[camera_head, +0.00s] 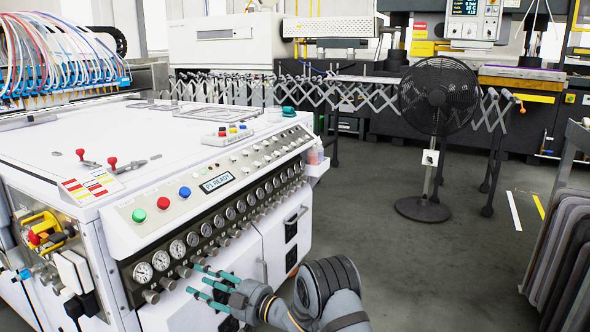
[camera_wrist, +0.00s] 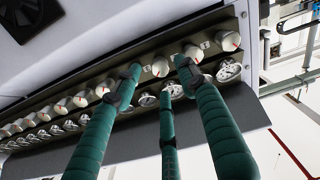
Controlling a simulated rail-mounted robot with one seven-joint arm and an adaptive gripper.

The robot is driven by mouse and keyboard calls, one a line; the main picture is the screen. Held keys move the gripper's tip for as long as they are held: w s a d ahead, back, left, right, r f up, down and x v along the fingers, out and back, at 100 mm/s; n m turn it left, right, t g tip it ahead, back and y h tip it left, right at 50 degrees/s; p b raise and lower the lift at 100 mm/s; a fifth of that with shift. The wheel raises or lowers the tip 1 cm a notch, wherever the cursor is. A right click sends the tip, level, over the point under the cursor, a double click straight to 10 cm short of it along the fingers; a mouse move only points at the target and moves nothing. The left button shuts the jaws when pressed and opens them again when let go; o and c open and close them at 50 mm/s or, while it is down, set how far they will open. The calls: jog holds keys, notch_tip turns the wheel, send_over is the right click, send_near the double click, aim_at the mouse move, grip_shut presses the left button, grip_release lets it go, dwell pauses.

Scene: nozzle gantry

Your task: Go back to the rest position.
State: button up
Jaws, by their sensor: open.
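My gripper (camera_head: 212,288) shows at the lower middle of the head view, in front of the white machine (camera_head: 225,143) and below its row of gauges (camera_head: 192,239). Its green fingers are spread apart, with nothing between them. In the wrist view my gripper (camera_wrist: 158,82) shows three green fingers pointing up toward the machine's panel of knobs (camera_wrist: 103,88) and gauges. The fingertips overlap the panel in this view; whether they touch it I cannot tell. My arm comes in from the bottom of the head view.
A black fan (camera_head: 437,100) stands on the grey floor (camera_head: 440,255) at the right. Folding lattice barriers (camera_head: 365,97) cross the back. Grey panels (camera_head: 562,260) lean at the right edge. Red-handled toggles (camera_head: 112,163) stand on the machine top.

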aim_at(189, 274)
jog(key=b+x, duration=0.1)
jog(key=x, duration=0.3)
jog(key=shift+w+a+f, duration=0.1)
jog(key=shift+w+a, duration=0.15)
jog(key=shift+a, duration=0.05)
jog(key=shift+w+n+b, duration=0.1)
jog(key=shift+n+b, duration=0.4)
jog(key=shift+b, duration=0.1)
jog(key=shift+n+b, duration=0.3)
jog(key=shift+n, duration=0.2)
jog(key=shift+r, duration=0.2)
